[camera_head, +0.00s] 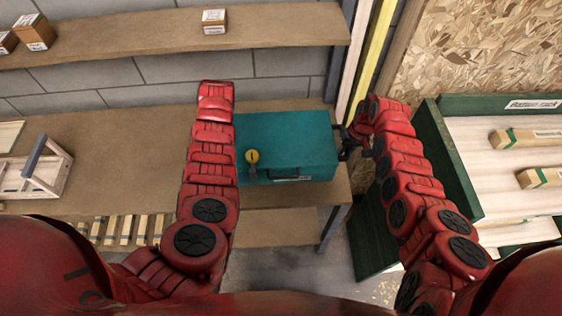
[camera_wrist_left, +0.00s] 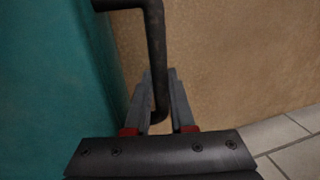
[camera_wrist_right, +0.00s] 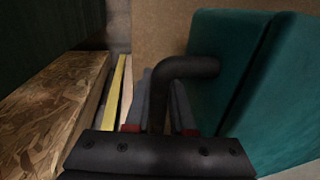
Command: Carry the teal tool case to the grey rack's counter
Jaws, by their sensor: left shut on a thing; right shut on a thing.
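The teal tool case (camera_head: 286,138) is upright with its lid shut, at or just above the right end of the brown bench; I cannot tell whether it touches. Black bar handles stick out from its sides. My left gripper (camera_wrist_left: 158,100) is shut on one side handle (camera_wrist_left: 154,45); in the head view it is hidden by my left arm. My right gripper (camera_wrist_right: 160,100), partly visible in the head view (camera_head: 347,143), is shut on the other side handle (camera_wrist_right: 185,68). I cannot make out the grey rack.
The brown bench (camera_head: 110,135) has a wooden tote (camera_head: 35,175) on its left. A shelf (camera_head: 130,40) with small boxes runs above. A green rack (camera_head: 440,150) with pale shelves and wood pieces stands close at right. Yellow and white uprights (camera_head: 372,55) rise behind my right gripper.

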